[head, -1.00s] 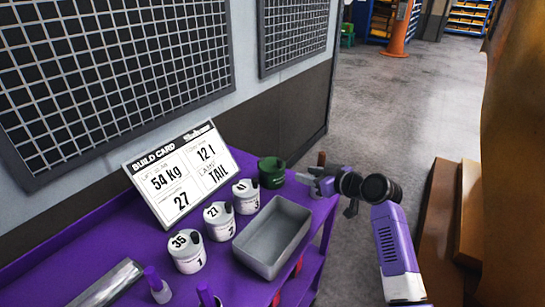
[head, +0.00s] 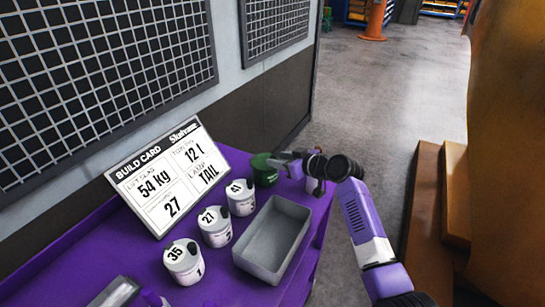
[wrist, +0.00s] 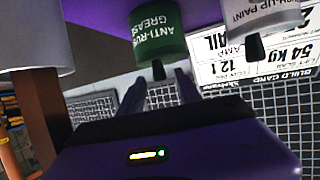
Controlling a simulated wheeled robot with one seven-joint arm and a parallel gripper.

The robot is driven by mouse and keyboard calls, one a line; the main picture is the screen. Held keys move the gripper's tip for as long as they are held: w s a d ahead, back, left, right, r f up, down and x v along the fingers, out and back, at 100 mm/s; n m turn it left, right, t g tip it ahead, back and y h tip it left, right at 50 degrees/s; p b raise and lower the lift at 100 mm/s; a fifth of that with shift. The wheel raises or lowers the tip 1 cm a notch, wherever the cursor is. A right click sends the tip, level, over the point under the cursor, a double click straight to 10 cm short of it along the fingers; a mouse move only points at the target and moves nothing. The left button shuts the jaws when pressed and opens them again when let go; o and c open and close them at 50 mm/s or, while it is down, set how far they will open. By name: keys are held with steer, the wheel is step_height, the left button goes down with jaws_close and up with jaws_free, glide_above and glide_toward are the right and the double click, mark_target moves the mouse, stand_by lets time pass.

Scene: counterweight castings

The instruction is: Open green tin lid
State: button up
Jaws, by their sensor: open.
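The green tin (head: 264,170) stands at the far end of the purple bench, partly behind my gripper in the head view. In the wrist view the tin (wrist: 157,32) appears upside down, its label reading "ANTI-RUST GREASE". A black tab or knob (wrist: 158,70) sticks out from its lid end. My gripper (head: 284,159) is beside the tin's top, on its right in the head view. In the wrist view my gripper (wrist: 158,78) is open, with a finger to each side of the black tab. I cannot tell whether either finger touches it.
Three white numbered tins (head: 214,226) stand in a row nearer than the green tin. A grey open tray (head: 273,238) lies beside them. A build card (head: 168,178) leans behind. A brown upright piece (wrist: 40,105) is close on the left in the wrist view.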

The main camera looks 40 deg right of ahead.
mark_target(273, 156)
steer(key=shift+x, duration=1.85)
jaws_close()
